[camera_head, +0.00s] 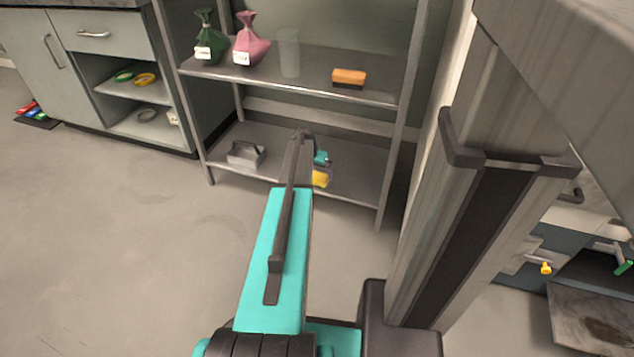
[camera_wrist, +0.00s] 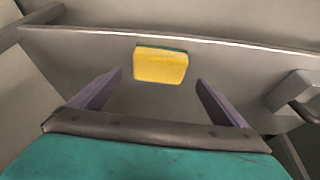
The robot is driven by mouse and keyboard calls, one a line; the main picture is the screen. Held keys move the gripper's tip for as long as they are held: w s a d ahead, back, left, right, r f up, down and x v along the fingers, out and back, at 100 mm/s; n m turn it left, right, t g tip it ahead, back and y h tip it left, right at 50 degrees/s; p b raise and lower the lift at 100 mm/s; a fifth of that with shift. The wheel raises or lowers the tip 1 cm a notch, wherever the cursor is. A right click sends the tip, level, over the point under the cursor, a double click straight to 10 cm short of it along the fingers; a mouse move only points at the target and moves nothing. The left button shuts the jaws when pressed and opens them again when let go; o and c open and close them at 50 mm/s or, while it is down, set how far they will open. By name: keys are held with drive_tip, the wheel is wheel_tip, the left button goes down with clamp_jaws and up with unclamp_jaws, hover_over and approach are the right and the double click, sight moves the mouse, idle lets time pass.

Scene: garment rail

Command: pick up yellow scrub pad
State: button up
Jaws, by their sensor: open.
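The yellow scrub pad (camera_head: 320,179) lies on the lower shelf (camera_head: 354,187) of the metal rack, near its front edge. In the wrist view the pad (camera_wrist: 161,65) shows a yellow block with a thin green layer along its top edge. My gripper (camera_wrist: 160,79) is open, with one purple finger to each side of the pad in the picture. The pad appears just beyond the fingertips, and I see no contact. In the head view my arm hides part of the shelf, and the fingers are hard to make out beside the pad.
A grey caddy with a handle (camera_head: 245,154) stands on the lower shelf to the left. The upper shelf (camera_head: 314,82) above holds a green bag (camera_head: 208,42), a pink bag (camera_head: 251,42), a clear cylinder (camera_head: 288,54) and an orange brush (camera_head: 349,77). The floor in front is clear.

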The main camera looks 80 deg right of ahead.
sight(317, 176)
idle(0.3)
drive_tip(key=shift+b+x, duration=1)
drive_tip(key=shift+x, duration=0.4)
drive_tip(key=shift+b+x, duration=0.55)
drive_tip(key=shift+x, duration=0.65)
drive_tip(key=shift+s+a, duration=0.1)
drive_tip(key=shift+a, duration=0.1)
drive_tip(key=c, duration=1.1)
